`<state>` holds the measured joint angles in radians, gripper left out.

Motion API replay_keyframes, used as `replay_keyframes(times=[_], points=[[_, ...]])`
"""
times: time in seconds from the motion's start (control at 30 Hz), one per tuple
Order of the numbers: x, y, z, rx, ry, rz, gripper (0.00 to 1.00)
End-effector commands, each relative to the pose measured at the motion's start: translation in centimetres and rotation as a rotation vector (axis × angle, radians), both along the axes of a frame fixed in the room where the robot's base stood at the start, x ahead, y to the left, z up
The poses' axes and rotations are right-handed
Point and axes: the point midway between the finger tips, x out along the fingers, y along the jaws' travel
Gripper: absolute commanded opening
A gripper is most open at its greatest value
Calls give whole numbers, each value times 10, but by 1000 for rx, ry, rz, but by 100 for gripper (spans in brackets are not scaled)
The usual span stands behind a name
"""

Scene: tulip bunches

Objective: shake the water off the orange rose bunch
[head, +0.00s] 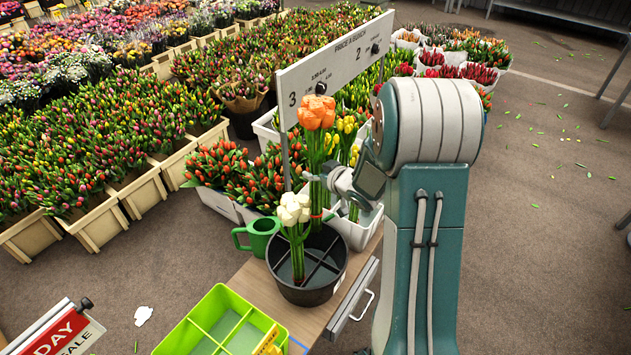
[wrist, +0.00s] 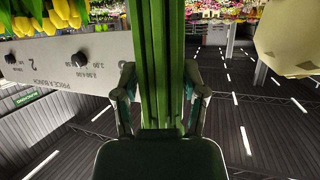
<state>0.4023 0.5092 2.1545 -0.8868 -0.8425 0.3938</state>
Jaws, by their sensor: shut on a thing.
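The orange rose bunch (head: 316,112) stands upright, with orange blooms above long green stems. My gripper (head: 320,180) is shut on its stems from the right side. In the wrist view the green stems (wrist: 160,50) run between the two fingers of my gripper (wrist: 160,95). The lower stem ends come down at the back of the round black bucket (head: 307,294); I cannot tell whether they are inside it or just above it. No water drops can be made out.
A white bunch (head: 294,208) stands in the divided bucket. A green watering can (head: 258,237) is left of it, and a lime divided crate (head: 222,325) is in front. A price board (head: 333,68) and a white container with yellow tulips (head: 350,128) are close behind the bunch.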

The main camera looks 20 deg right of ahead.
Motion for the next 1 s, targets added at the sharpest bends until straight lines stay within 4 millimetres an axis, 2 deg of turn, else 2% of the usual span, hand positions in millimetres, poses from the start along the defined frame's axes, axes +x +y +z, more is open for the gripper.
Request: replay_keyframes(times=[0.03, 0.1, 0.13, 0.17, 0.2, 0.23, 0.3, 0.33, 0.37, 0.4, 0.43, 0.5, 0.53, 0.6, 0.67, 0.7, 0.73, 0.8, 0.87, 0.9, 1.0], points=[[-2, 1, -35, 11, 24, -1, 0], [-1, 1, -49, 7, 15, -1, 0], [-1, 1, -47, 4, 9, 0, 0], [0, 0, -36, 0, 2, 1, 0], [0, 0, -14, -4, -6, 2, 0], [0, 0, 0, -4, -7, 1, 0], [-2, 1, 10, 0, 3, 1, 0], [-2, 1, 5, 3, 9, 1, 0], [-2, 1, -9, 7, 18, 0, 0], [-3, 1, -31, 10, 24, 0, 0], [-2, 1, -42, 10, 22, 0, 0], [-1, 1, -48, 5, 12, 0, 0], [0, 0, -40, 1, 4, 0, 0], [0, 0, -5, -4, -6, 0, 0], [-1, 0, 10, -2, 0, 1, 0], [-2, 1, 8, 2, 7, 1, 0], [-2, 1, -3, 6, 15, 0, 0], [-2, 1, -39, 10, 24, 0, 0], [-1, 1, -49, 6, 15, -1, 0], [0, 0, -44, 3, 7, 0, 0], [-1, 0, 3, -4, -6, 2, 0]])
